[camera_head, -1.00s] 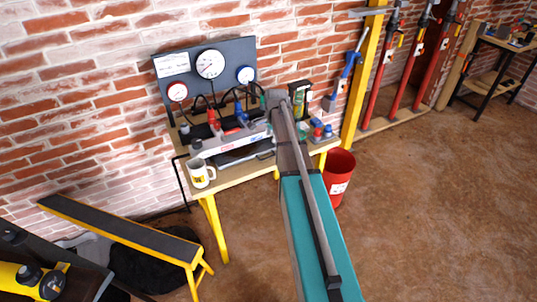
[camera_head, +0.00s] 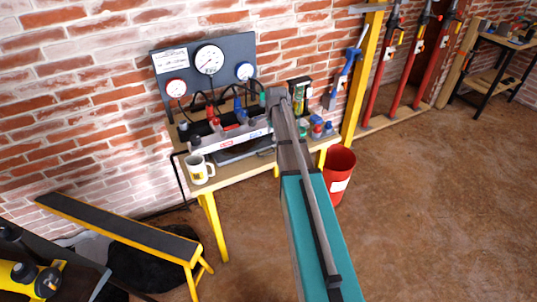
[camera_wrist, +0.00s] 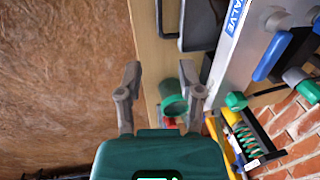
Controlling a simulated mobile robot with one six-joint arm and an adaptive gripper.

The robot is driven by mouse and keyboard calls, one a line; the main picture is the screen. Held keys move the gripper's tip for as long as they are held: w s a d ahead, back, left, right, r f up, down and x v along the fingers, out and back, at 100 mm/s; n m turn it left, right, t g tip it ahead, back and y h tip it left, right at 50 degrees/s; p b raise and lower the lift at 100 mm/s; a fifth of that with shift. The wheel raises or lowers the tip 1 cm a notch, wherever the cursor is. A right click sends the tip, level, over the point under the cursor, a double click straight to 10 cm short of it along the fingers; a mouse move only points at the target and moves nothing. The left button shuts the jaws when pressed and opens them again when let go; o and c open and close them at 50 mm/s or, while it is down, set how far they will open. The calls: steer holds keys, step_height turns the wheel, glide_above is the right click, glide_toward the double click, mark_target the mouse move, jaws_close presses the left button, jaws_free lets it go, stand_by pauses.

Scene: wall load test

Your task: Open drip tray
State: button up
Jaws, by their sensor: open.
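The drip tray (camera_head: 240,151) is a dark, shallow tray under the grey valve block (camera_head: 228,136) on the bench, partly hidden by my arm in the head view. In the wrist view, the tray (camera_wrist: 201,25) is at the top, beside the valve block (camera_wrist: 245,45), with a dark bar-like handle (camera_wrist: 160,22) along its left side. My gripper (camera_wrist: 160,72) is open, its two fingers apart, below the handle in the picture and not touching it. In the head view my arm hides the gripper.
A green cup-like part (camera_wrist: 173,98) shows beside the right finger. A white mug (camera_head: 199,169) stands at the bench's left end. Small red and blue items (camera_head: 318,128) stand right of my arm. A red bucket (camera_head: 338,172) is on the floor, and open floor lies right.

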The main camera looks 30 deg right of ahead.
mark_target(269, 154)
steer(key=shift+w+f+b, duration=0.35)
steer(key=shift+f+b, duration=1.5)
steer(key=shift+f, duration=0.1)
steer(key=shift+w+f+b, duration=0.35)
steer(key=shift+f+b, duration=1.45)
steer(key=shift+f, duration=0.15)
steer(key=shift+w+f+b, duration=0.35)
steer(key=shift+f+b, duration=1.5)
steer(key=shift+f, duration=0.1)
jaws_close()
